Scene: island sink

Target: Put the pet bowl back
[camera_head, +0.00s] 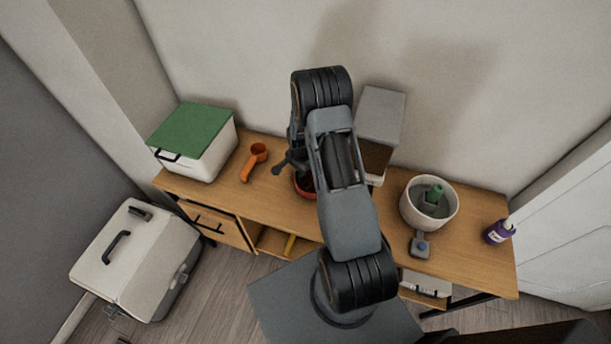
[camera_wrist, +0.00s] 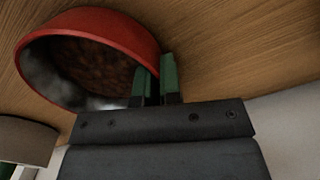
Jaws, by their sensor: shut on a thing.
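The pet bowl (camera_wrist: 92,22) is red outside with a shiny metal-looking inside and brown contents. It fills the upper left of the wrist view. My gripper (camera_wrist: 156,84) has its green-tipped fingers closed on the bowl's rim, one finger inside and one outside. The wooden surface lies right behind the bowl; I cannot tell whether the bowl touches it. In the head view only a small red part of the bowl (camera_head: 304,185) shows, at the middle of the wooden bench (camera_head: 275,211). My arm hides the rest of it there.
A white box with a green lid (camera_head: 190,136) and an orange scoop (camera_head: 254,161) stand left. A grey container (camera_head: 380,116) stands behind my arm. A white pot (camera_head: 410,207), a grey tool with a blue button (camera_head: 420,245) and a purple bottle (camera_head: 497,232) stand right.

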